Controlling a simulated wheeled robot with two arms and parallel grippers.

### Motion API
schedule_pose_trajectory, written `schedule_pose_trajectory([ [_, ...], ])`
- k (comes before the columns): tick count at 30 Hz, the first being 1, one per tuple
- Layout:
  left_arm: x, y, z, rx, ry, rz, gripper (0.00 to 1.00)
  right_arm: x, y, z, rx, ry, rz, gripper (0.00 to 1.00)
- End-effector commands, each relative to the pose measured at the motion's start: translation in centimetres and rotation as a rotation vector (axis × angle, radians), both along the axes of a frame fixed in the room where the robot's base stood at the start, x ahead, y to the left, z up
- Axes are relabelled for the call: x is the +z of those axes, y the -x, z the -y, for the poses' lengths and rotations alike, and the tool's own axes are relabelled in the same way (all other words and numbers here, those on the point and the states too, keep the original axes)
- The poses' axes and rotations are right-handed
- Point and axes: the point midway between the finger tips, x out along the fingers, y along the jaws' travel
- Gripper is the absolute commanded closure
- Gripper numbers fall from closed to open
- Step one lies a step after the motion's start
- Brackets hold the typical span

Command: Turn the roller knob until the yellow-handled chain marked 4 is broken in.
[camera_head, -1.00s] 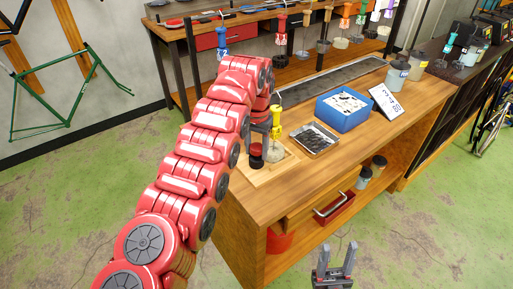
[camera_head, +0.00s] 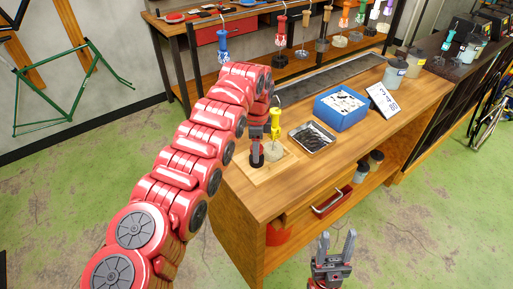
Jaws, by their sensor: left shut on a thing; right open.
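The yellow-handled chain (camera_head: 275,122) hangs at the left end of the wooden bench, with its pale chain bundle (camera_head: 273,151) low over the light wooden tray. A mark on its handle is too small to read. The dark roller knob (camera_head: 257,160) stands just left of the bundle. My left gripper (camera_head: 257,147) points down and is shut on the knob, hiding its red top. My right gripper (camera_head: 337,240) is open and empty, in front of the bench over the floor.
The light wooden tray (camera_head: 252,184) is set in the bench top. A metal tray of dark pieces (camera_head: 313,138), a blue bin (camera_head: 342,117) and a white card (camera_head: 383,99) stand to the right. Other coloured-handled chains, such as a red one (camera_head: 281,27), hang behind.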

Motion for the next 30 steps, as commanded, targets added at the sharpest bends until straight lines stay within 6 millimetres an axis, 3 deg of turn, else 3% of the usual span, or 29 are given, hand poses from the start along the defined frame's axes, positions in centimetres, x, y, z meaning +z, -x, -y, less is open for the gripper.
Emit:
schedule_pose_trajectory([
  [5, -0.2, 0.0, 0.0, 0.076, 0.001, 0.002, 1.00, -0.7, 0.0, 0.0, 0.000, 0.000, 0.000, 0.50],
  [30, -0.2, 0.0, 0.1, 1.162, 0.001, -0.001, 1.00, -5.4, 0.0, 0.0, 0.000, 0.000, 0.000, 0.50],
])
